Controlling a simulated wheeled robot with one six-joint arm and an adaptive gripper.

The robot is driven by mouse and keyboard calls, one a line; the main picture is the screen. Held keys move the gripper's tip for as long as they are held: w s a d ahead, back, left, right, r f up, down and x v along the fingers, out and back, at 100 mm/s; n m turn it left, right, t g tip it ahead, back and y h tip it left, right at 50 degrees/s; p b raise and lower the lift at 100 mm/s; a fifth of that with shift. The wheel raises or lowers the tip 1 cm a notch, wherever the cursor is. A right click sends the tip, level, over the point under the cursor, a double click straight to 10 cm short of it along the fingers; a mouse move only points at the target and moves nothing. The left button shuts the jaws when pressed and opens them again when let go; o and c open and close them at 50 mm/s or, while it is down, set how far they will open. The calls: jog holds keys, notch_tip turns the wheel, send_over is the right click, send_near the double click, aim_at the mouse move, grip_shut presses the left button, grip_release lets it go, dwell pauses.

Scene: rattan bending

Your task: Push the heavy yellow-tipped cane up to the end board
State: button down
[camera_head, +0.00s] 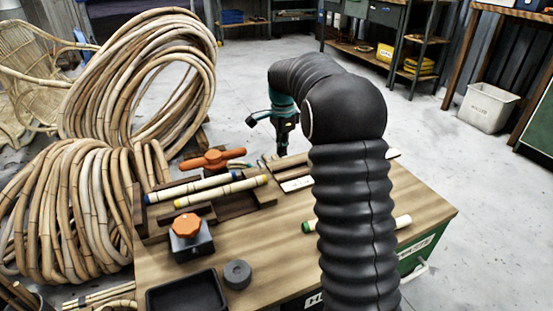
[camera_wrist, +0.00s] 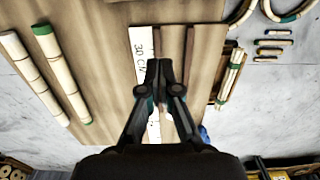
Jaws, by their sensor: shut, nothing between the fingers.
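The yellow-tipped cane (camera_head: 222,191) lies on the left part of the workbench in the head view. It is pale with dark bands and has yellow ends. It lies beside the blue-tipped cane (camera_head: 188,187), in a dark wooden frame. A short upright dark board (camera_head: 139,207) stands at the left of this frame; I cannot tell if it is the end board. My gripper (camera_head: 281,152) is over the bench's far edge, right of and apart from the yellow-tipped cane. In the wrist view my gripper (camera_wrist: 159,72) is shut and empty above a white strip marked 30 cm (camera_wrist: 142,50).
An orange-knobbed clamp block (camera_head: 190,237), a dark puck (camera_head: 237,274) and a black tray (camera_head: 187,295) stand at the bench front. An orange-handled clamp (camera_head: 212,159) is behind the canes. A green-tipped cane (camera_wrist: 62,75) lies on the bench. Large cane coils (camera_head: 85,215) crowd the left.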

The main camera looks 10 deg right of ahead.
aim_at(281, 178)
notch_tip(281, 178, down, 10)
jog(key=shift+r+b, duration=0.25)
jog(key=shift+b, duration=0.65)
jog(key=a, duration=0.2)
jog(key=shift+s+a+r, duration=0.25)
jog(key=shift+a+r, duration=0.05)
jog(key=shift+s+a, duration=0.15)
jog(key=shift+a, duration=0.55)
